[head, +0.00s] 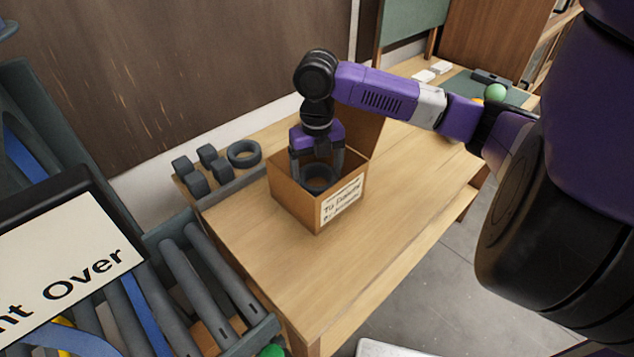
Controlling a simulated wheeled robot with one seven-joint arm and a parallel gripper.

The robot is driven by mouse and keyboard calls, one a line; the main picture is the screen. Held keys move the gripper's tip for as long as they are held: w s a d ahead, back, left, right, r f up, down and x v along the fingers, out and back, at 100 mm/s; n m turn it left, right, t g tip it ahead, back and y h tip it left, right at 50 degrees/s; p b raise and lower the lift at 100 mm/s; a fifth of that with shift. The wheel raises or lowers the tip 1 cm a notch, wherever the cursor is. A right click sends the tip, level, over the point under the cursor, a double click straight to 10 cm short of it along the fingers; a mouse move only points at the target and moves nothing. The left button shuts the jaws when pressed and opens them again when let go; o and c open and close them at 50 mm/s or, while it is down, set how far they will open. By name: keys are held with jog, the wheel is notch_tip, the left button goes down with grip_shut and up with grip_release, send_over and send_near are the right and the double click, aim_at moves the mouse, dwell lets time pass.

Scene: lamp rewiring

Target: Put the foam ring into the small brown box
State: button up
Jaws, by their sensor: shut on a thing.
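The small brown box (292,203) stands open on the wooden table, with a white printed label on its front right side. My gripper (318,178) points down into the box's opening. Its jaws are shut on a dark grey foam ring (319,186), which sits inside the opening below the rim line. The box walls hide the ring's lower part, so I cannot tell whether it touches the bottom.
A rack of grey tubes (199,272) stands at the lower left. The wooden table (400,210) is clear right of the box. A green ball (495,92) lies at the far right.

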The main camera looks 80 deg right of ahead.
jog(key=shift+f, duration=1.9)
jog(key=shift+f, duration=0.1)
jog(key=shift+f, duration=0.15)
jog(key=o, duration=1.3)
jog(key=shift+o, duration=0.2)
notch_tip(320, 180, up, 13)
jog(key=shift+f+b, duration=0.2)
jog(key=shift+b, duration=0.25)
